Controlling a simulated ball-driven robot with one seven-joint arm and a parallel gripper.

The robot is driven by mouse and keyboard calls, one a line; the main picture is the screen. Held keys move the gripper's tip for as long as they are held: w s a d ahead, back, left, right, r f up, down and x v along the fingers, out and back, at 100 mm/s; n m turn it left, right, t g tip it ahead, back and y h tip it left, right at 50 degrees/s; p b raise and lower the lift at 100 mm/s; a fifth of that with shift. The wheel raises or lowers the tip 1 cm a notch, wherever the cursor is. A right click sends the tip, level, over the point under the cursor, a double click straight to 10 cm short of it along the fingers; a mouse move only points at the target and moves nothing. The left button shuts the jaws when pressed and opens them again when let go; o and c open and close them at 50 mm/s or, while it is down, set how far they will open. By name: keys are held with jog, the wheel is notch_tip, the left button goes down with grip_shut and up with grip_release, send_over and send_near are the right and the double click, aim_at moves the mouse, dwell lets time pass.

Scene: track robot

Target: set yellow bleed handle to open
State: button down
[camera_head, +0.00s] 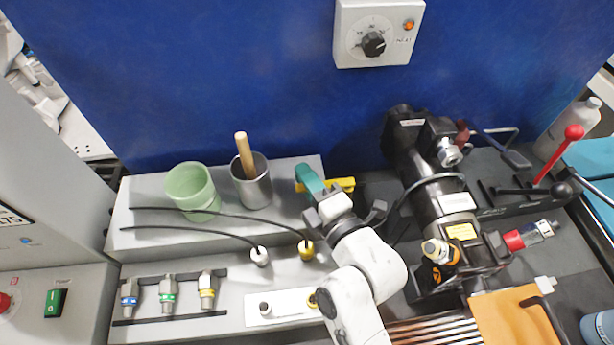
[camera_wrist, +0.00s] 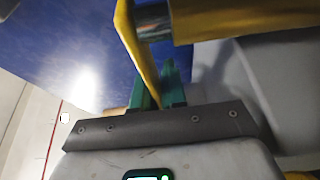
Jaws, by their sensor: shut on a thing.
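The yellow bleed handle (camera_head: 345,184) shows at the back edge of the grey ledge, in the middle of the head view. My gripper (camera_head: 309,177), with teal fingers, is at its left part and hides some of it. In the wrist view the handle's narrow yellow strip (camera_wrist: 138,48) runs down between the two fingers of my gripper (camera_wrist: 160,84), which is shut on it. A broader yellow part (camera_wrist: 225,20) extends to the right at the top of the wrist view. The handle's pivot and setting cannot be made out.
A green cup (camera_head: 192,188) and a grey metal cup (camera_head: 251,185) with a wooden handle stand left of my gripper. A black machine (camera_head: 430,190) is close on the right. A blue panel (camera_head: 220,80) rises behind. Two black cables cross the ledge.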

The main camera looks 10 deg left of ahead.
jog(key=shift+f+b, duration=0.4)
jog(key=shift+b, duration=1.15)
jog(key=shift+s+r+n+g+y+b, duration=0.25)
jog(key=shift+n+g+y+b, duration=0.05)
jog(key=shift+b, duration=0.9)
jog(key=c, duration=1.3)
grip_release()
jog(key=shift+r, duration=0.1)
jog(key=shift+o, duration=0.2)
jog(key=shift+s+d, duration=0.1)
jog(key=shift+s+d, duration=0.25)
jog(key=b+v, duration=0.2)
jog(key=v, duration=0.3)
jog(key=shift+d, duration=0.1)
jog(key=shift+v, duration=0.75)
